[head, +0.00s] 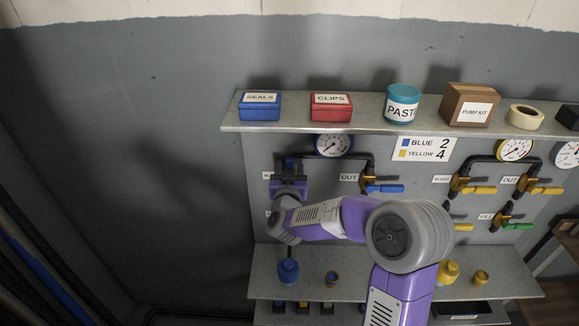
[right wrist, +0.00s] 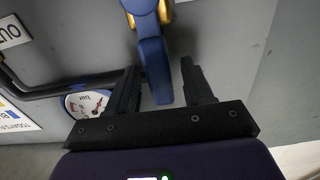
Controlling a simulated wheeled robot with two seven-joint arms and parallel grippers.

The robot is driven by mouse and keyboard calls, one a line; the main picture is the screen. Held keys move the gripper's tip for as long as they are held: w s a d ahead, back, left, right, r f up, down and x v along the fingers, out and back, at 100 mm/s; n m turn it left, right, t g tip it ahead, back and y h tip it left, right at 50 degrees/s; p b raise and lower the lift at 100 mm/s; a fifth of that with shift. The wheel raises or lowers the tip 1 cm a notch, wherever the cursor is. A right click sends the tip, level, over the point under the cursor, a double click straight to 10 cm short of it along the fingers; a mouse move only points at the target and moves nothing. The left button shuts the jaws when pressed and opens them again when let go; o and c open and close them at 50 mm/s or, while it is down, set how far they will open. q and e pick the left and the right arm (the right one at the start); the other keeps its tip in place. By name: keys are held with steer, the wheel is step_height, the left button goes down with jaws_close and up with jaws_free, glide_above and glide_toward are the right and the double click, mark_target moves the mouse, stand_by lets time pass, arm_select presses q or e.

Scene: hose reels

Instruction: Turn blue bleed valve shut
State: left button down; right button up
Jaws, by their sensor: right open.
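The blue bleed valve's handle (right wrist: 155,68) shows in the right wrist view as a flat blue lever, with a brass valve body (right wrist: 166,12) beside its upper end. My right gripper (right wrist: 160,68) is open, with one black finger on each side of the handle and a visible gap to each. In the head view my right gripper (head: 289,168) is at the left end of the left pipe assembly and hides most of this valve. The blue OUT valve (head: 384,188) is to its right, with its lever pointing right. My left gripper is not in view.
A pressure gauge (head: 333,145) sits above the left pipes. The shelf (head: 362,128) above holds boxes and a paste jar (head: 402,103). Yellow-handled valves (head: 478,190) and a green-handled one (head: 517,227) are at right. A lower shelf (head: 388,285) holds small fittings.

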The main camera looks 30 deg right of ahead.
steer(key=shift+w+d, duration=0.1)
steer(key=shift+w, duration=0.15)
jaws_close()
stand_by(0.3)
